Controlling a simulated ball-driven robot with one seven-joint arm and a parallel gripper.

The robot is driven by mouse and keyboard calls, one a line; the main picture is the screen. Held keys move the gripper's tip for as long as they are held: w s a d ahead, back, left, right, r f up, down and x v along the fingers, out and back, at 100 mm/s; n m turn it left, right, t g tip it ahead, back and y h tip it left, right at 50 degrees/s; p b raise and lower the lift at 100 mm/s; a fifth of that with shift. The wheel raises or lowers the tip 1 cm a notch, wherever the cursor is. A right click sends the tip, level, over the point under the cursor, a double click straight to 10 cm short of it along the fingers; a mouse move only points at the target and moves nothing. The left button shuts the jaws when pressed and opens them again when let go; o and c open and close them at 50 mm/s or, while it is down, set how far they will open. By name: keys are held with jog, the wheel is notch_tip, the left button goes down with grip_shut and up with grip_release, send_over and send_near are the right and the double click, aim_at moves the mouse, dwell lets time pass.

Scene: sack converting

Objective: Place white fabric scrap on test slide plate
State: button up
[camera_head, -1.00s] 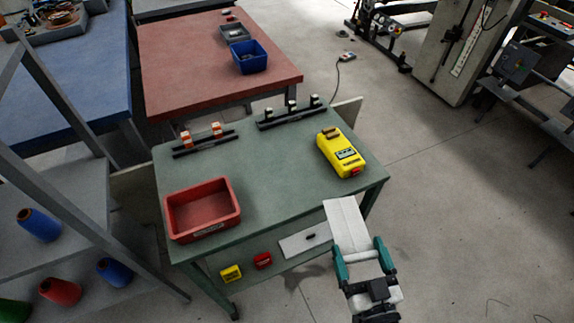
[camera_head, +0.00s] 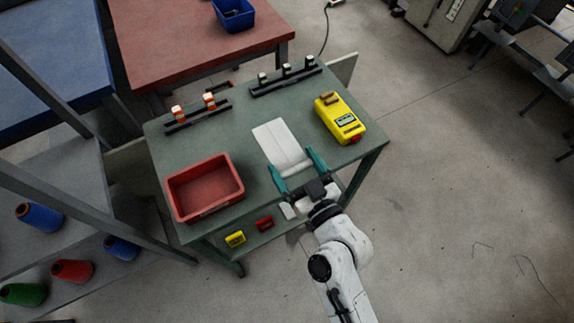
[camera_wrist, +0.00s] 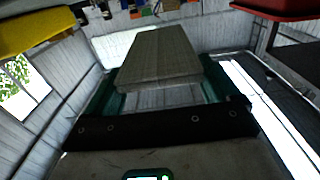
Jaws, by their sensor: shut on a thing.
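The white fabric scrap (camera_head: 278,143) is a flat, pale rectangular sheet with a crease near my gripper. My gripper (camera_head: 295,165) is shut on its near end, with a teal finger on either side. The scrap reaches out over the green table (camera_head: 234,133), between the red bin and the yellow device; I cannot tell if it touches the top. The scrap (camera_wrist: 160,55) also shows between the fingers in the wrist view. A pale plate (camera_head: 287,210) on the lower shelf, mostly hidden, may be the test slide plate; I cannot tell.
The red bin (camera_head: 176,205) stands at the table's left, the yellow device (camera_head: 340,118) at its right. Two dark racks (camera_head: 286,82) with small blocks line the back edge. Yellow and red items (camera_head: 265,224) sit on the lower shelf.

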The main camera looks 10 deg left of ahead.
jog(key=f, duration=0.1)
jog(key=w+a+f, duration=0.1)
jog(key=w+f+b, duration=0.1)
jog(key=shift+w+a+f, duration=0.1)
jog(key=shift+a+f, duration=0.15)
jog(key=shift+a, duration=0.05)
jog(key=shift+w+a+f+b, duration=0.1)
jog(key=shift+w+f+b, duration=0.05)
jog(key=shift+f+b, duration=0.45)
jog(key=shift+w+a+f+b, duration=0.1)
jog(key=shift+f+b, duration=0.3)
jog(key=shift+f, duration=0.25)
jog(key=shift+f+b, duration=0.35)
jog(key=shift+f, duration=0.2)
jog(key=shift+f, duration=0.2)
jog(key=o, duration=0.8)
jog(key=shift+c, duration=0.2)
jog(key=shift+r, duration=0.15)
